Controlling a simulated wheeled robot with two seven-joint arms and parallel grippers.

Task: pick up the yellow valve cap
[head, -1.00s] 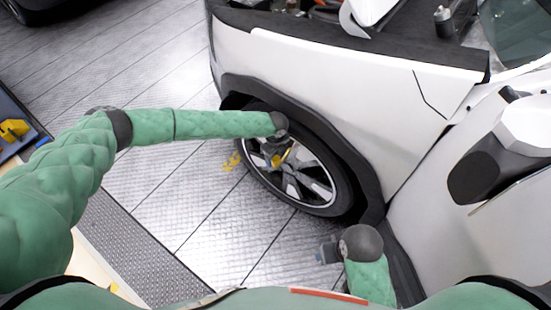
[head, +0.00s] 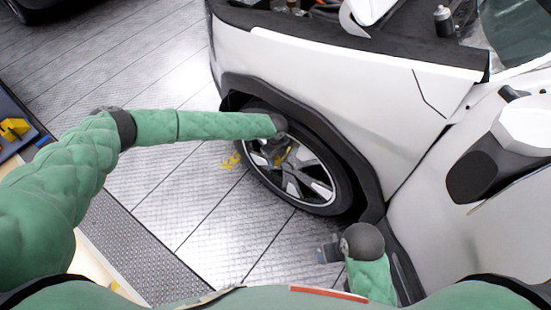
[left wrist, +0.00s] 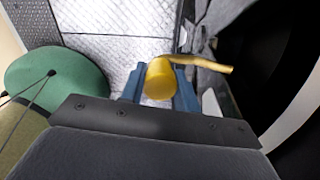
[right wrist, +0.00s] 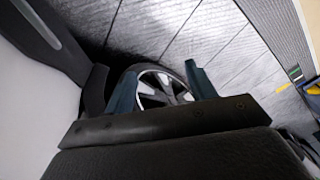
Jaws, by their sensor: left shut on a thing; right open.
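The yellow valve cap (left wrist: 160,82) shows in the left wrist view as a rounded yellow piece between the blue fingers of my left gripper (left wrist: 159,88). A thin yellow strip (left wrist: 205,64) runs from beside it to the right. In the head view my left gripper (head: 276,150) is in front of the car wheel (head: 318,190), shut on the cap, which is mostly hidden there. Whether the cap still touches the wheel cannot be told. My right gripper (head: 327,251) is open and empty in front of the wheel; its spread fingers show in the right wrist view (right wrist: 160,85).
The white car fender (head: 330,75) and dark wheel arch (head: 365,160) rise close above and behind the wheel. A blue tray with yellow items (head: 15,130) is at the far left. The floor between is clear.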

